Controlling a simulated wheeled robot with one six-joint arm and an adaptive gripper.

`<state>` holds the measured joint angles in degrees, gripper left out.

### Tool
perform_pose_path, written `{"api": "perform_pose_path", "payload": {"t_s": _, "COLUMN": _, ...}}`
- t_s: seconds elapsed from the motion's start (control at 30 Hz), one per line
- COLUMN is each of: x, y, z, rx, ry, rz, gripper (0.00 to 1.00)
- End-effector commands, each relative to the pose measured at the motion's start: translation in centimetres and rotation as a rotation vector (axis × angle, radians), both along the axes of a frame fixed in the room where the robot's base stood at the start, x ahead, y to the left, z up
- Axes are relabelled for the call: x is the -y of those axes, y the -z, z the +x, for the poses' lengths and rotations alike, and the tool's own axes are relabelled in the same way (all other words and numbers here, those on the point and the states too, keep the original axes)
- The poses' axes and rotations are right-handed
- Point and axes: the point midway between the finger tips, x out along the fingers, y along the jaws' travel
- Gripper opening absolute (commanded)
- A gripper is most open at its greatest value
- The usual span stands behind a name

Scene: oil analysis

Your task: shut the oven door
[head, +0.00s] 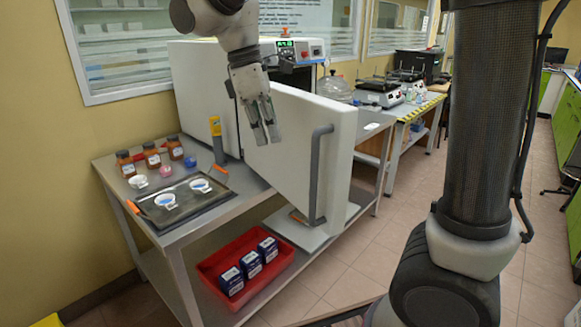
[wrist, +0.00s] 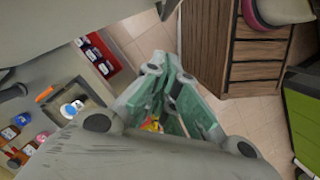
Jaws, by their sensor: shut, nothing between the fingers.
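The oven (head: 203,85) is a large white box on the metal bench in the head view. Its white door (head: 290,130) stands open, swung out toward the camera, with a grey vertical bar handle (head: 317,178) near its free edge. My gripper (head: 266,135) points down in front of the door's broad face, left of the handle. It is shut and empty. I cannot tell whether it touches the door. In the wrist view the fingers (wrist: 160,75) come together over the floor. Most of the oven front is hidden behind the door and my arm.
A dark tray (head: 188,208) with white dishes and several brown bottles (head: 152,155) are on the bench left of the door. A red bin (head: 240,283) with blue boxes is on the lower shelf. Another bench with equipment (head: 380,92) stands behind. Tiled floor is open to the right.

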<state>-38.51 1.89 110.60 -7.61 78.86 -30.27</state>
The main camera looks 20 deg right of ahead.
Motion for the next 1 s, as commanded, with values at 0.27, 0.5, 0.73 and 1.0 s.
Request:
{"api": "perform_pose_path", "payload": {"t_s": 0.27, "x": 0.0, "y": 2.6, "z": -0.2, "rx": -0.013, "ry": -0.023, "rz": -0.011, "gripper": 0.00}}
{"api": "perform_pose_path", "payload": {"t_s": 0.5, "x": 1.3, "y": 7.6, "z": -0.5, "rx": -0.012, "ry": -0.021, "rz": -0.010, "gripper": 0.00}}
{"api": "perform_pose_path", "payload": {"t_s": 0.73, "x": 3.6, "y": 9.8, "z": -1.2, "rx": -0.007, "ry": -0.019, "rz": -0.006, "gripper": 0.00}}
{"api": "perform_pose_path", "payload": {"t_s": 1.0, "x": 5.5, "y": 9.8, "z": -1.8, "rx": -0.009, "ry": -0.021, "rz": -0.008, "gripper": 0.00}}
